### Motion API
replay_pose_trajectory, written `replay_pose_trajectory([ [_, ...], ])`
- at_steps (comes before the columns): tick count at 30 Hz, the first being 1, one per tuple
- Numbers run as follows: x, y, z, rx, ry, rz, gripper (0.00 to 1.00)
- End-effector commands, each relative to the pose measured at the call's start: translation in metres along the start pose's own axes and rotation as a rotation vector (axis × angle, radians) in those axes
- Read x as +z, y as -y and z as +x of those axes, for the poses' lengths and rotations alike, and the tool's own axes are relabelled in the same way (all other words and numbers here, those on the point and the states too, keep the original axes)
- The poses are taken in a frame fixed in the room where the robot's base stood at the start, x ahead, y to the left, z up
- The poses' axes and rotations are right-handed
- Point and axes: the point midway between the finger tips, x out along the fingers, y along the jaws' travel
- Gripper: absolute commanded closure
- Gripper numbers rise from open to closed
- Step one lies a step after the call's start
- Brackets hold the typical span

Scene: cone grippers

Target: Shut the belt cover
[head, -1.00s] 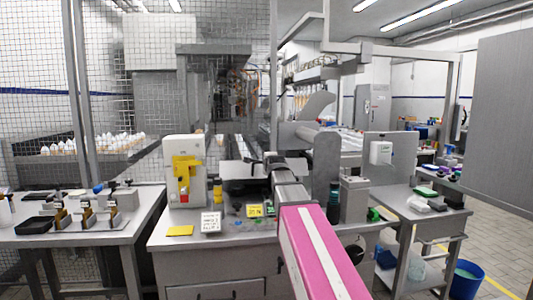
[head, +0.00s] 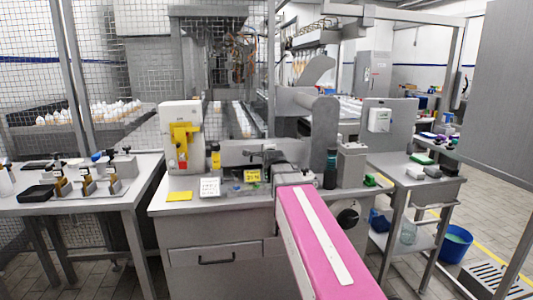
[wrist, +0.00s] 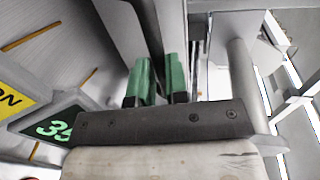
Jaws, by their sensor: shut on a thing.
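My gripper (wrist: 157,82), with green fingertips, is shut on a thin grey edge in the wrist view. That edge appears to belong to the belt cover (wrist: 124,40), the pale grey panel running up from the fingers. In the head view my gripper (head: 264,157) is a small dark shape at the back of the workbench, in front of a grey horizontal panel (head: 235,152) that looks like the same cover. My arm hides its right part, and I cannot tell how far open the cover stands.
The workbench (head: 205,228) holds a white machine (head: 182,135) with a yellow part, small cards and a dark bottle (head: 330,172). A side table (head: 75,203) stands left, a trolley (head: 435,185) right. A wire mesh fence (head: 120,60) stands behind. A blue bucket (head: 455,243) is on the floor.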

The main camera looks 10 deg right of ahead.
Motion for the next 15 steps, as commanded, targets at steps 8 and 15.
replay_pose_trajectory([
  [8, 0.0001, 0.0004, -0.0002, -0.001, 0.000, 0.004, 0.72],
  [15, 0.0000, 0.0005, -0.0003, -0.001, 0.000, 0.002, 0.60],
])
